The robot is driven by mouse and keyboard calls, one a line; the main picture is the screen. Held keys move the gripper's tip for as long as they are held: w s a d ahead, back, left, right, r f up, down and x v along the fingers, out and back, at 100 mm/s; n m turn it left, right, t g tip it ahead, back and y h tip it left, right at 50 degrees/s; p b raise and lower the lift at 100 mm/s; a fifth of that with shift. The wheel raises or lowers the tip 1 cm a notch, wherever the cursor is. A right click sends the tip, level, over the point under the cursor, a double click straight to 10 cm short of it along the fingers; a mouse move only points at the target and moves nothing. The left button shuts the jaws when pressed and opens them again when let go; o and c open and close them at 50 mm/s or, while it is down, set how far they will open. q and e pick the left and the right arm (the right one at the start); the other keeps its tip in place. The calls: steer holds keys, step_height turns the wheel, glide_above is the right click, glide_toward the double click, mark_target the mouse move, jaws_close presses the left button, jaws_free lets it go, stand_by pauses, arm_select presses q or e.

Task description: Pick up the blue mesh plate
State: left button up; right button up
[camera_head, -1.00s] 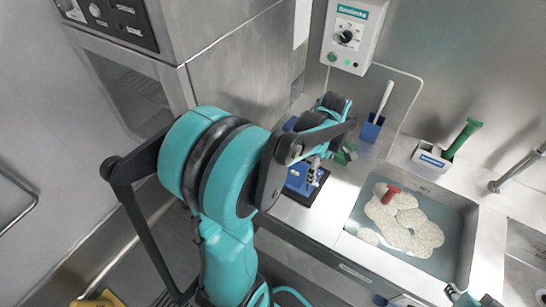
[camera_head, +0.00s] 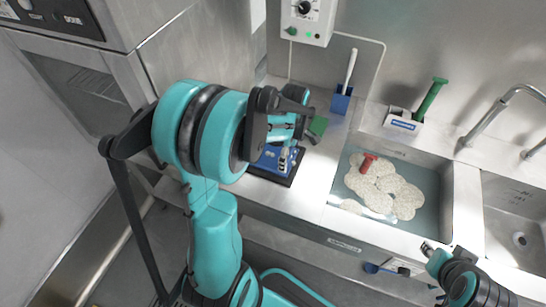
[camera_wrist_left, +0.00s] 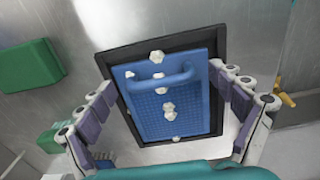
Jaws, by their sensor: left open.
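The blue mesh plate (camera_head: 266,160) rests in a black frame (camera_head: 288,179) on the steel counter, partly hidden by my left arm in the head view. In the left wrist view the plate (camera_wrist_left: 160,108) has a raised blue handle and several small white lumps on it. My left gripper (camera_head: 287,155) is above the plate. In the left wrist view its fingers (camera_wrist_left: 162,85) are spread apart on either side of the plate, with nothing held. My right gripper (camera_head: 430,252) is at lower right in the head view, by the counter's front edge, far from the plate; its fingers are too small to judge.
Behind the plate are a green block (camera_head: 319,125) and a blue holder (camera_head: 341,102) with a white-handled tool. To the right, a sink (camera_head: 436,190) holds pale round pieces and a red-handled object (camera_head: 368,162). A steel cabinet (camera_head: 200,60) stands close at left.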

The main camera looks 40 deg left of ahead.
arm_select(q)
steer(key=c, duration=1.3)
steer(key=shift+r, duration=0.15)
steer(key=shift+c, duration=0.2)
